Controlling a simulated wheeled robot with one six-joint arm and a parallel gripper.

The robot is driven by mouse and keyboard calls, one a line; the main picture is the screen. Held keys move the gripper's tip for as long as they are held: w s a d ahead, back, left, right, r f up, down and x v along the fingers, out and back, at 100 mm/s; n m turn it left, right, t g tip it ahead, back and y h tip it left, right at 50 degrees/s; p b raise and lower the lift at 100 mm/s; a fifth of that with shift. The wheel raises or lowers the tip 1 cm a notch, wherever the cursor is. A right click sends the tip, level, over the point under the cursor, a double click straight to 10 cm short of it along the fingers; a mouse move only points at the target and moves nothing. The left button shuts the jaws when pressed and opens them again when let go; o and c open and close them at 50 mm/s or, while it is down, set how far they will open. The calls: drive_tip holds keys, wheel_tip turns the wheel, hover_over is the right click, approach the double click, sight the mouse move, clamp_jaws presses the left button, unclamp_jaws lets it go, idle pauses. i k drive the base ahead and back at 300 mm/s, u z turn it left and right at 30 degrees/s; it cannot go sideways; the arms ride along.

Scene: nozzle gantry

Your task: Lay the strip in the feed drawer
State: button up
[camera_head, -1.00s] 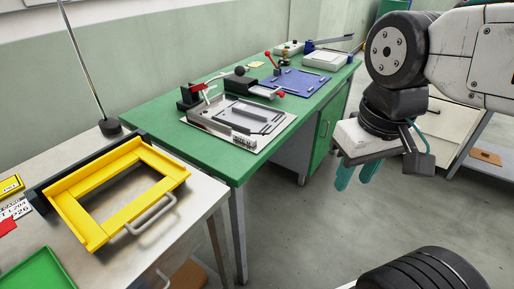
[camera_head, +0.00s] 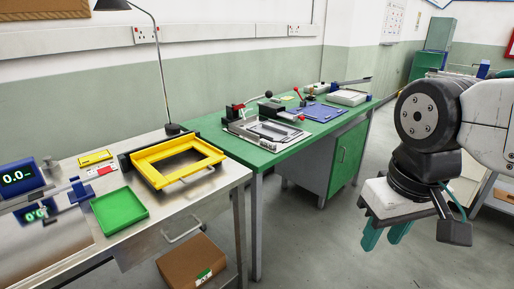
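My gripper (camera_head: 386,236) hangs at the right of the view, over the open floor and in front of the green bench. Its two teal fingers point down and stand apart, with nothing seen between them. A yellow rectangular frame with a grey handle (camera_head: 165,149) lies on the steel bench at the left, against a dark bar. It looks like a drawer, but I cannot tell whether it is the feed drawer. My gripper is far to the right of it. I cannot make out a strip for certain.
The steel bench (camera_head: 221,178) also holds a green tray (camera_head: 119,208), a blue scale (camera_head: 22,178), small labels and a lamp (camera_head: 155,60). A green bench (camera_head: 256,157) bears a grey fixture (camera_head: 264,131) and a blue plate (camera_head: 318,112). A cardboard box (camera_head: 190,262) sits below. Floor between is clear.

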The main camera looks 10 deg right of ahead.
sight(288, 116)
drive_tip(key=u, duration=0.65)
drive_tip(key=i, duration=1.1)
drive_tip(key=z, duration=0.6)
drive_tip(key=i, duration=0.35)
drive_tip(key=z, duration=0.45)
